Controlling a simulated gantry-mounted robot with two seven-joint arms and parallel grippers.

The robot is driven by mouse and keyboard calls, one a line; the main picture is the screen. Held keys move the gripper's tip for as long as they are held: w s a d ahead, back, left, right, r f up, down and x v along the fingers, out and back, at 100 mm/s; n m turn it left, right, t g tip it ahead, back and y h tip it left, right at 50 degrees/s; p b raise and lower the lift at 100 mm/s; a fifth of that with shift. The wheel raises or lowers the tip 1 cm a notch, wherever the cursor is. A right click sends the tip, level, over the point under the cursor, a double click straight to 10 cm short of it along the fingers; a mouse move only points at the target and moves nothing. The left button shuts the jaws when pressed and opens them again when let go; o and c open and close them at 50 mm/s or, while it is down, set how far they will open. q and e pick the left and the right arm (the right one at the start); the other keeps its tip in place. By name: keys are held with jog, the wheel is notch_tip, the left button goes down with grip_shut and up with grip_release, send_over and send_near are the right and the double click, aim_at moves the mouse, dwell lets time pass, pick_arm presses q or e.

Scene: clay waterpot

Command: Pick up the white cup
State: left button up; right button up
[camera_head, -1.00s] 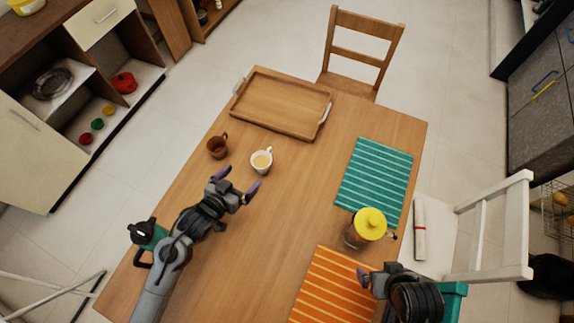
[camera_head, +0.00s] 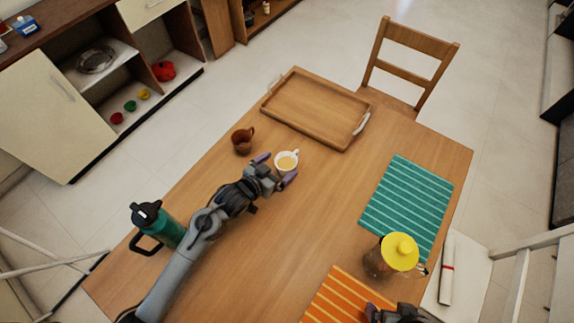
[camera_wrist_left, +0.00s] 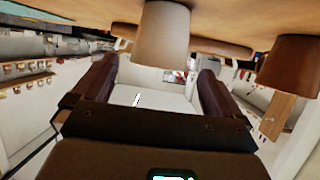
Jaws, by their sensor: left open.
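The white cup (camera_head: 287,161) stands upright on the wooden table, with something light tan inside. My left gripper (camera_head: 276,169) is open, with its two purple fingertips on either side of the cup's near side. In the left wrist view the picture is upside down; the cup (camera_wrist_left: 163,38) appears ahead, centred between the spread fingers (camera_wrist_left: 155,78). I cannot tell whether either finger touches it. My right gripper (camera_head: 374,310) is cut off by the bottom edge of the head view, so its jaws are unclear.
A brown cup (camera_head: 242,141) stands close left of the white cup; it also shows in the left wrist view (camera_wrist_left: 288,66). A wooden tray (camera_head: 315,108) lies behind. A green bottle (camera_head: 166,229) stands near my left arm. A yellow-lidded pot (camera_head: 385,263) stands at right.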

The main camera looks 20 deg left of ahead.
aim_at(292, 157)
pick_arm(q)
jog(key=shift+w+d+f, duration=0.15)
jog(key=shift+w+f, duration=0.2)
pick_arm(e)
jog(key=shift+f, duration=0.25)
pick_arm(q)
jog(key=b+x, duration=0.1)
jog(key=x, duration=0.3)
jog(key=shift+b, duration=0.3)
pick_arm(e)
jog(key=shift+a+f, duration=0.1)
jog(key=shift+f, duration=0.5)
pick_arm(q)
jog(key=shift+r, duration=0.1)
jog(key=c, duration=1.1)
